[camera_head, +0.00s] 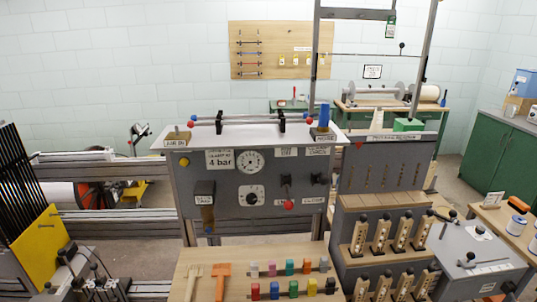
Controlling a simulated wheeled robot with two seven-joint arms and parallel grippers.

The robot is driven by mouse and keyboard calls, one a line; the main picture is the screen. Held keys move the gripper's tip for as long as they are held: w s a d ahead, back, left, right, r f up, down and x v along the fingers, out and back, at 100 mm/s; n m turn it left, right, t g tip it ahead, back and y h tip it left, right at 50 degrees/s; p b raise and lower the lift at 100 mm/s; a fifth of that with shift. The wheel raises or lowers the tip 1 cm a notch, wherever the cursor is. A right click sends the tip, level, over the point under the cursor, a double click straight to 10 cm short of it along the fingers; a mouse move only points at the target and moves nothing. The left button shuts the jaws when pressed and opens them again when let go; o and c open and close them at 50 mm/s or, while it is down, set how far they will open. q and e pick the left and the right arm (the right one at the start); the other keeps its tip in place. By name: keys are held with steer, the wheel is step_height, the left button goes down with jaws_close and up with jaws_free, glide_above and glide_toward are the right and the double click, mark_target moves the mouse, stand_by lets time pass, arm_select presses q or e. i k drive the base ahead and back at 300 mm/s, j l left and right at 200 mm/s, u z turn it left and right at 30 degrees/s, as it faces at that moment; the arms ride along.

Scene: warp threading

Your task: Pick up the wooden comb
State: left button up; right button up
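A light wooden tool (193,281) with a wide head lies at the left of the wooden bench top (240,262), at the bottom of the head view. It may be the wooden comb, but its teeth cannot be made out. An orange T-shaped tool (222,281) lies just right of it. A brown piece (207,219) hangs under a small dark box on the grey panel, too small to identify. Neither of my grippers can be made out in the head view.
Several coloured spools or pegs (291,267) stand in rows right of the tools. The grey control panel (250,185) with a gauge rises behind the bench top. A stepped rack (385,250) with wooden holders stands right. A yellow plate (42,247) stands left.

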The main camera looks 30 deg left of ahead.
mark_target(192, 275)
steer(key=u, duration=1.6)
